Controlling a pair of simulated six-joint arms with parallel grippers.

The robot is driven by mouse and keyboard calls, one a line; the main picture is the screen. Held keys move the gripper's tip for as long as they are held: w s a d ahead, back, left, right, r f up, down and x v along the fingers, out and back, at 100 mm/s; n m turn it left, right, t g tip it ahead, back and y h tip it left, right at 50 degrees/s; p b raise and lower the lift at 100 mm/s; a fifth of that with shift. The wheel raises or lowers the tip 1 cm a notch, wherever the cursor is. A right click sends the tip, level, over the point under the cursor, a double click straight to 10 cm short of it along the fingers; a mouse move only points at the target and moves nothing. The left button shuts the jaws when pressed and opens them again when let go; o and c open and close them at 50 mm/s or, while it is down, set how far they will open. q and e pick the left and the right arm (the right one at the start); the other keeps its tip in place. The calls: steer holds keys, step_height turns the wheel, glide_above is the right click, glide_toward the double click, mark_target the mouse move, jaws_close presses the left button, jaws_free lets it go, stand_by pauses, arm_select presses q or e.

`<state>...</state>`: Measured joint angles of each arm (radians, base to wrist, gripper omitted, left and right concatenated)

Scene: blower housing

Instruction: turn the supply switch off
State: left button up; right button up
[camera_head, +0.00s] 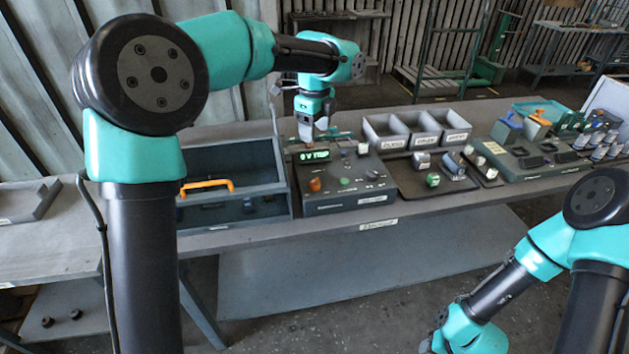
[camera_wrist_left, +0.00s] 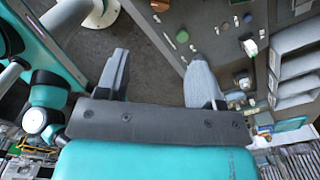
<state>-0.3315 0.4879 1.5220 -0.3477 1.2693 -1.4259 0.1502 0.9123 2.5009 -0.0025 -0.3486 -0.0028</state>
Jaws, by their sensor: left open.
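The supply (camera_head: 345,195) is a dark grey box on the bench with a lit green display reading "0 V TRIP" (camera_head: 314,156). Its sloped panel has an orange-brown knob (camera_head: 314,184), a green button (camera_head: 345,182) and small switches or knobs (camera_head: 372,175). I cannot tell which one is the supply switch or how it is set. My left gripper (camera_head: 306,138) points down above the back of the supply, near the display. In the left wrist view the left gripper (camera_wrist_left: 158,55) is open and empty, with the supply panel (camera_wrist_left: 205,25) beyond its right finger. My right gripper is cut off below the picture.
A grey case with an orange handle (camera_head: 206,185) stands left of the supply. Label-fronted bins (camera_head: 416,133) stand behind on the right, with a dark tray of parts (camera_head: 408,185) in front.

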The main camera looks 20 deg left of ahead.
mark_target(315, 179)
arm_select(q)
steer(key=shift+f, duration=0.1)
step_height(315, 179, down, 17)
steer(key=shift+f, duration=0.15)
stand_by(0.7)
steer(key=c, duration=0.9)
